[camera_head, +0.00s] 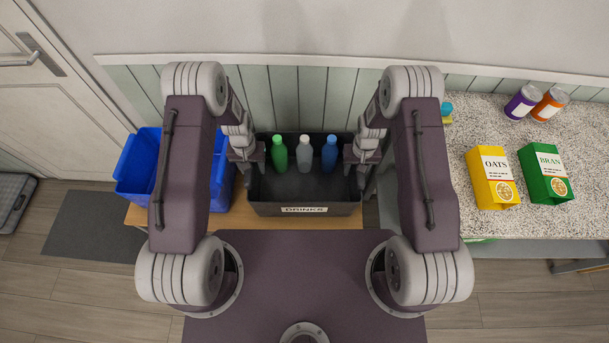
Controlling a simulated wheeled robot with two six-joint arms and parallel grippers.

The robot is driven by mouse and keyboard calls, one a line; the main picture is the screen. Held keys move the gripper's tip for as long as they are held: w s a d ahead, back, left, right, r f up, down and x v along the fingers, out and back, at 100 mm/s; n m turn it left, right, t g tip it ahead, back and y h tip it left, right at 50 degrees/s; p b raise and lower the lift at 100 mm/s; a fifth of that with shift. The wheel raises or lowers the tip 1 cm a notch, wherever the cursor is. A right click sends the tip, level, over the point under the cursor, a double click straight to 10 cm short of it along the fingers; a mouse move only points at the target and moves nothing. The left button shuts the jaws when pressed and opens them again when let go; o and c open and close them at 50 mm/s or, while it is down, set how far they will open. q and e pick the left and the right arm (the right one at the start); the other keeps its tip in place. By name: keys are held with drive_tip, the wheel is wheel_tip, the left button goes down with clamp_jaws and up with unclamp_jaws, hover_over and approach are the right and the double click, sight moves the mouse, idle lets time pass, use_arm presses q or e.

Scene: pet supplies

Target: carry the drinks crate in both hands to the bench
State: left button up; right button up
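The drinks crate (335,209) is a dark open box with a "DRINKS" label on its front wall. It is in front of me, over a wooden surface (285,222); I cannot tell whether it touches it. A green bottle (279,155), a grey bottle (305,156) and a blue bottle (329,156) stand inside along the back. My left gripper (251,176) is at the crate's left wall and my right gripper (358,175) at its right wall. The fingers are small and dark against the walls, so their grip is unclear.
A blue bin (136,170) stands close left of the crate. At right, a speckled counter (520,222) holds a yellow oats box (491,180), a green bran box (547,173), a purple can (521,103) and an orange can (548,105). A dark mat (90,228) lies on the floor by the door.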

use_arm(q)
clamp_jaws()
use_arm(e)
clamp_jaws()
drive_tip(key=shift+r, duration=0.1)
idle(0.8)
